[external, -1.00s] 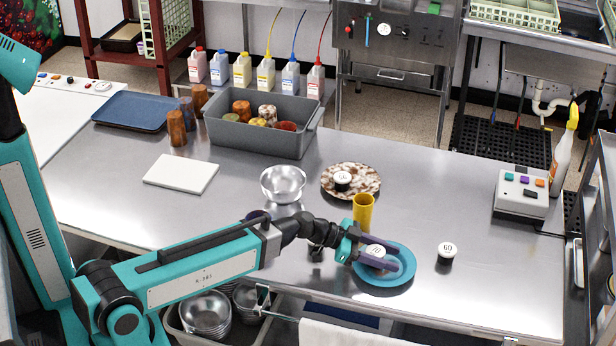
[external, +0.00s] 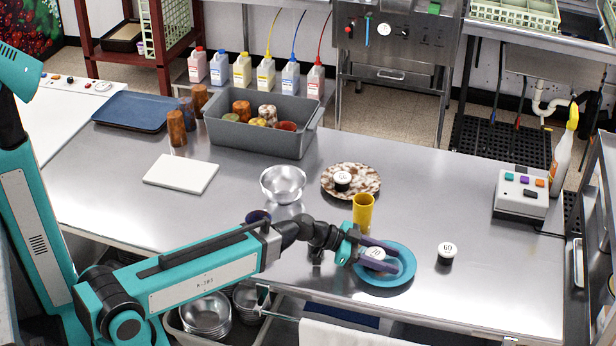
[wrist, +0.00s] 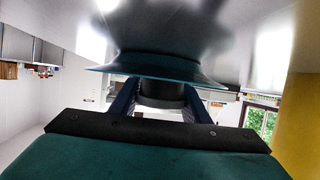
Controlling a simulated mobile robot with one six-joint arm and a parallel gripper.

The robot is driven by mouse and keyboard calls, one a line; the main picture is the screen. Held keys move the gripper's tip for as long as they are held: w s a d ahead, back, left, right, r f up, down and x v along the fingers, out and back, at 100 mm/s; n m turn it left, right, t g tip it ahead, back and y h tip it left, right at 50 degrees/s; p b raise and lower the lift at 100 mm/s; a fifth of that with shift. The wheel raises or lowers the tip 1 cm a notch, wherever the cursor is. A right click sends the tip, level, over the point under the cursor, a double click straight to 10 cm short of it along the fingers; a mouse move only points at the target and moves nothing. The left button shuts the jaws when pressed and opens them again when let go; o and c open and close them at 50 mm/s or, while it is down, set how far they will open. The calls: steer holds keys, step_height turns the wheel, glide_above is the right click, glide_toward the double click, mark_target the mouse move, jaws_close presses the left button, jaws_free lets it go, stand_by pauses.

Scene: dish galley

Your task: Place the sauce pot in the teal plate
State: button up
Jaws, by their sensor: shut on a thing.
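The teal plate (external: 385,280) lies near the front edge of the steel counter. My gripper (external: 378,260) is over it, shut on a small dark sauce pot with a white, marked top (external: 375,253). The pot is within the plate's outline in the external view. In the wrist view my two fingers (wrist: 162,100) hold the dark pot (wrist: 163,92) between them, with the plate (wrist: 160,64) right against or very close to its base. I cannot tell whether they touch. Two similar pots stand apart: one (external: 447,252) right of the plate, one (external: 343,180) on a brown speckled plate (external: 365,170).
A yellow cup (external: 363,212) stands just behind the teal plate, close to my gripper. A metal bowl (external: 283,183), a white board (external: 181,174) and a grey bin (external: 258,137) of cups are further back. A button box (external: 521,195) stands at the right. The counter's right front is clear.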

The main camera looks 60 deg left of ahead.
mark_target(383, 254)
steer(key=o, duration=0.8)
steer(key=shift+c, duration=0.2)
steer(key=shift+r+p, duration=0.55)
steer(key=shift+p, duration=0.55)
steer(key=shift+s+a+b, duration=0.3)
steer(key=shift+s+b, duration=0.1)
steer(key=shift+s, duration=0.1)
steer(key=v, duration=0.4)
steer(key=shift+r, duration=0.15)
steer(key=shift+a+r+p, duration=0.1)
steer(key=shift+r+p, duration=0.05)
steer(key=shift+p, duration=1)
steer(key=p+v, duration=0.1)
steer(key=p, duration=0.4)
steer(key=shift+s+a+r, duration=0.15)
steer(key=shift+s+a, duration=0.05)
steer(key=shift+s, duration=0.1)
steer(key=shift+s+p, duration=0.15)
steer(key=shift+p, duration=0.4)
